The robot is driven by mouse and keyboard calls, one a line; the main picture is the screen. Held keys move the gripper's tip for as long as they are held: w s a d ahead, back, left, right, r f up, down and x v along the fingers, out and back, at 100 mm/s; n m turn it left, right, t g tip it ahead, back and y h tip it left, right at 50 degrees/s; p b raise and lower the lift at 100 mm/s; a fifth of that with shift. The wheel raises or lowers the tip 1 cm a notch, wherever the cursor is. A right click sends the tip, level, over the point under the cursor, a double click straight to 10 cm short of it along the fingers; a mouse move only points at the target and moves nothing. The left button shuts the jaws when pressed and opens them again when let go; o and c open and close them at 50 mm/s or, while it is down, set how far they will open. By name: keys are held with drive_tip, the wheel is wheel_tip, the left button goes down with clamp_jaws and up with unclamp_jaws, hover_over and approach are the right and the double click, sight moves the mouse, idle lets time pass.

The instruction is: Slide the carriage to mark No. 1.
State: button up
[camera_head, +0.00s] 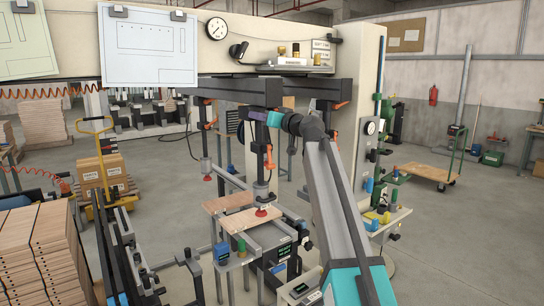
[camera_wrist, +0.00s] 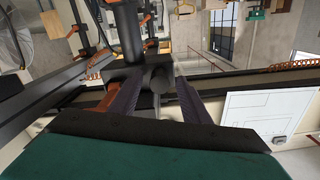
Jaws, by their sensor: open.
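The carriage looks to be the dark drilling head (camera_head: 258,140) that hangs under the overhead beam, with an orange lever on it and its spindle over a wooden board. My gripper (camera_head: 273,118) is at the upper right side of this head. In the wrist view my gripper (camera_wrist: 158,100) is open, with one dark finger on each side of a black round knob (camera_wrist: 158,77). The knob lies between the fingers; I cannot tell whether they touch it. I cannot make out mark No. 1 in either view.
Similar heads hang at left (camera_head: 205,130) and right (camera_head: 325,115). Below are wooden boards (camera_head: 250,217) on a small work table. Stacked planks (camera_head: 40,255) stand at front left. A white drawing sheet (camera_head: 150,47) hangs on the beam. Open floor lies to the right.

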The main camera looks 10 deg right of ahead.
sight(261, 130)
drive_tip(key=shift+c, duration=0.3)
clamp_jaws()
drive_tip(key=shift+w, duration=0.15)
drive_tip(key=shift+b+x, duration=0.95)
drive_tip(key=shift+x, duration=0.95)
drive_tip(key=shift+r, duration=0.1)
drive_tip(key=shift+b+x, duration=0.9)
drive_tip(key=shift+x, duration=1.1)
